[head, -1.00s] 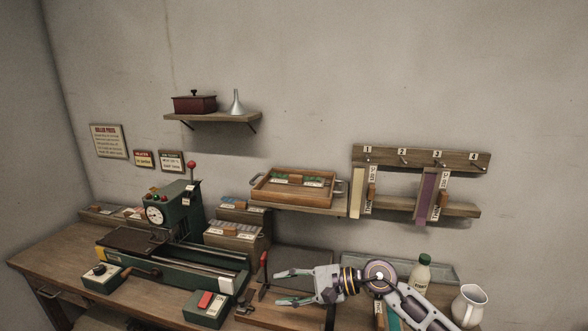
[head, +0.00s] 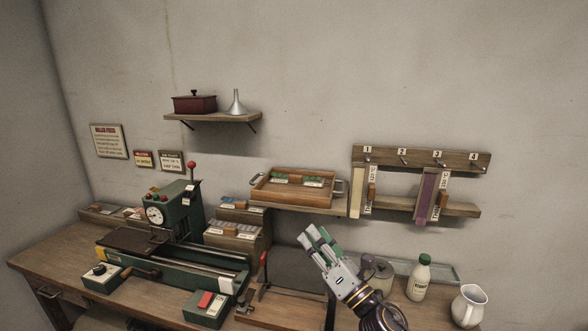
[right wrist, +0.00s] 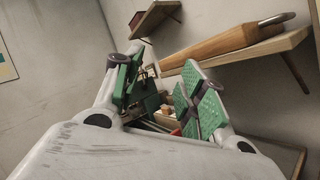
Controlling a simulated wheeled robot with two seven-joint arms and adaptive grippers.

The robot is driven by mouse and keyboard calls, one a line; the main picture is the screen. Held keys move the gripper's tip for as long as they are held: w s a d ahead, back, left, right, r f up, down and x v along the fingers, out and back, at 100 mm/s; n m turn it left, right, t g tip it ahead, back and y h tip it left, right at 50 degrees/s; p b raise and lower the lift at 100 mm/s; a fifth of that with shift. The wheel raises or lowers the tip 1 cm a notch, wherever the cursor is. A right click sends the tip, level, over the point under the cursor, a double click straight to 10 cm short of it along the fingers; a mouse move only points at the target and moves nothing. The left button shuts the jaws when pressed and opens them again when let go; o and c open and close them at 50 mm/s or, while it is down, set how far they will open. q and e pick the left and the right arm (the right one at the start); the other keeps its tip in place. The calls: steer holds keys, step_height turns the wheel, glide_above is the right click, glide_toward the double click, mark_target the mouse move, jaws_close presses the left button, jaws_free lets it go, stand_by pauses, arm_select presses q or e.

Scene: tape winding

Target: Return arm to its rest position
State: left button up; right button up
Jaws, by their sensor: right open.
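My right gripper (head: 317,240) is open and empty in the head view, in front of the right part of the bench. Its fingers point up and slightly left, below the wooden tray. In the right wrist view its two green-padded fingers (right wrist: 163,80) stand apart with nothing between them; shelf undersides and bench items show beyond. My right forearm leaves the head view at the bottom edge. My left gripper and arm are not in view.
The wooden tray (head: 258,191) sits on a wall shelf, left of a numbered peg rack (head: 420,157). A green press machine (head: 183,215) is at left.

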steer(key=s+d+f+m+g+h, duration=0.25)
steer(key=d+f+m+h, duration=0.55)
steer(key=m, duration=0.5)
steer(key=s+d+f+m+g+h, duration=0.25)
steer(key=d+f+m+h, duration=0.5)
steer(key=f+m, duration=0.4)
steer(key=s+f+m+g+y, duration=0.1)
steer(key=s+f+m+g, duration=0.25)
steer(key=s, duration=0.35)
steer(key=s+d+f+m+g+y, duration=0.1)
steer(key=s+f+m+g, duration=0.2)
steer(key=s+f, duration=0.3)
steer(key=s+f+m+g+y, duration=0.1)
steer(key=s+f+m+g, duration=0.2)
steer(key=s, duration=0.5)
step_height(320, 180, down, 32)
steer(key=d+g, duration=0.1)
steer(key=d, duration=0.2)
steer(key=s+d+f, duration=0.3)
steer(key=s+f, duration=0.7)
steer(key=s, duration=0.1)
steer(key=s+d+f+g+h, duration=0.1)
steer(key=s+d+f, duration=0.3)
steer(key=s+f, duration=0.6)
steer(key=shift+s+f+n, duration=0.15)
steer(key=shift+s+n, duration=0.25)
steer(key=shift+s, duration=0.05)
